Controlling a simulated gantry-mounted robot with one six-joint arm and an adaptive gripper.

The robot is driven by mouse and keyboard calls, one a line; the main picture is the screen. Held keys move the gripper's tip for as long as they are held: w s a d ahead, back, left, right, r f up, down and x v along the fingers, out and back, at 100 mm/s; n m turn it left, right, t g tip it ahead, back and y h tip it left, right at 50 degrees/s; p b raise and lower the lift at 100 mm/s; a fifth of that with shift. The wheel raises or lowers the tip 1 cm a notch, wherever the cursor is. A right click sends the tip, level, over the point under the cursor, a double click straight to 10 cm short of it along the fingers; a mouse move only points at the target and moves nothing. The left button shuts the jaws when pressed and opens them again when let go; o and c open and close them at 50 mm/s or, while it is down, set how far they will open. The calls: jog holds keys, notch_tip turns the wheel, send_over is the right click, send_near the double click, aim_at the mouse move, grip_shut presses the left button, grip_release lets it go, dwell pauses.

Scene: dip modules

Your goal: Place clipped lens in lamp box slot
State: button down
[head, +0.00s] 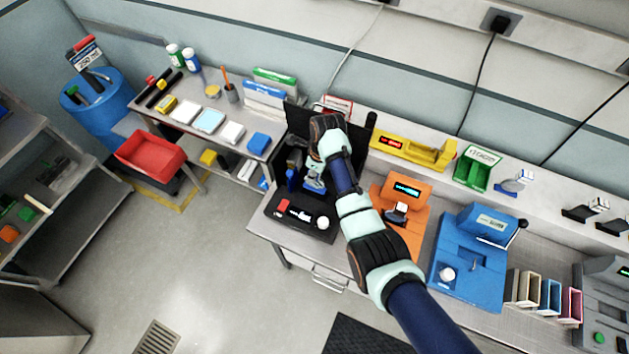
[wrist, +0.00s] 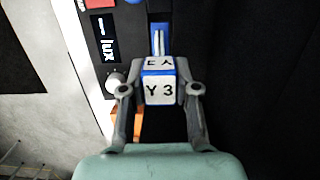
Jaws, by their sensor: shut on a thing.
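My gripper (wrist: 160,91) is shut on a white block with blue edges marked "Y 3" (wrist: 158,88), which appears to be the clip of the clipped lens. A narrow blue piece with a pale strip (wrist: 160,40) shows just beyond the block; I cannot tell whether it is part of the lens or of a slot. The black lamp box (wrist: 108,62) with a "lux" display and a pale knob lies to the left in the wrist view. In the head view the lamp box (head: 288,222) is on the bench below my gripper. The lens itself and the slot are not clear.
An orange device (head: 410,192) and a blue machine (head: 468,260) stand to the right on the bench. A side table (head: 190,135) with small boxes is at the left.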

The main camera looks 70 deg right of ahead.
aim_at(313, 186)
jog(key=shift+f+b, duration=0.35)
jog(key=shift+f, duration=2.25)
jog(key=shift+f, duration=0.2)
jog(key=c, duration=0.9)
grip_release()
jog(key=shift+r, duration=0.1)
jog(key=shift+o, duration=0.2)
jog(key=r, duration=0.4)
jog(key=s+r+p, duration=0.1)
jog(key=r, duration=0.7)
jog(key=shift+s+r+p, duration=0.1)
jog(key=shift+s+p, duration=0.2)
jog(key=shift+s, duration=0.1)
